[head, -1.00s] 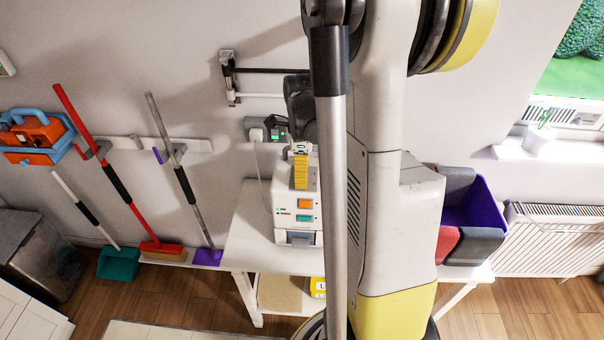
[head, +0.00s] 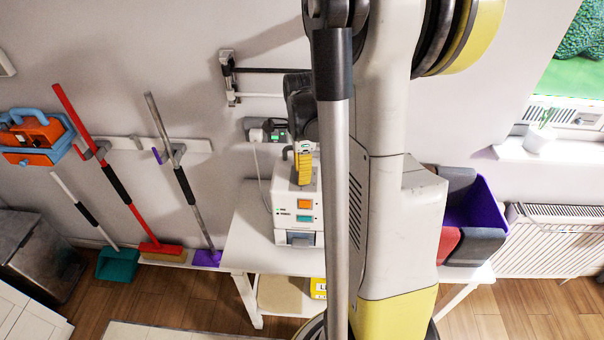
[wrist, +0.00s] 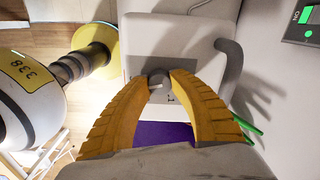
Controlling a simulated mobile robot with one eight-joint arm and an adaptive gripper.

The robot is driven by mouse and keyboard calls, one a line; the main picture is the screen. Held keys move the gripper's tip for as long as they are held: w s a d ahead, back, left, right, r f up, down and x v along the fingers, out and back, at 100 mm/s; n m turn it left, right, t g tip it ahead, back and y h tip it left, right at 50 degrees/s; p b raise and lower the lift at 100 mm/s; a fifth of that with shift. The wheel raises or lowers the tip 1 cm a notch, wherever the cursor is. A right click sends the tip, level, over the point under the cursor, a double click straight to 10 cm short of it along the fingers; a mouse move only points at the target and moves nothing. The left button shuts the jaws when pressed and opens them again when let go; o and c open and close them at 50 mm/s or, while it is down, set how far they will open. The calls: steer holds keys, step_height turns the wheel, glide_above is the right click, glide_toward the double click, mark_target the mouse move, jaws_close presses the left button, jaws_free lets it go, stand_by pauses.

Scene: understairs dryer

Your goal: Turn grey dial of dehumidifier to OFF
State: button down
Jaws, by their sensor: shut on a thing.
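The dehumidifier (head: 283,200) is a white box on a small white table against the wall. Its front carries an orange button and a teal button. In the wrist view its top (wrist: 200,50) shows a grey dial (wrist: 158,81) on a grey plate with a small dark mark. My gripper (wrist: 160,76) has curved yellow fingers closed on the dial from both sides. In the head view my gripper (head: 304,165) is over the top of the dehumidifier, and the dial is hidden there. I cannot read any OFF label or the dial's setting.
A wall socket with a plug (head: 257,134) and a green-lit device are behind the dehumidifier. A purple bin (head: 480,210) stands at the table's right end. Brooms and a dustpan (head: 118,264) hang or stand along the left wall.

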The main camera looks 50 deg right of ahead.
steer(key=n, duration=0.4)
steer(key=shift+n+b, duration=0.3)
steer(key=shift+b, duration=0.05)
steer(key=n, duration=0.3)
steer(key=shift+n, duration=0.3)
steer(key=n+b, duration=0.1)
steer(key=n, duration=1.1)
steer(key=shift+n, duration=0.3)
steer(key=n, duration=0.3)
steer(key=shift+n+b, duration=0.3)
steer(key=shift+n, duration=0.1)
steer(key=n, duration=0.4)
steer(key=shift+n, duration=2.2)
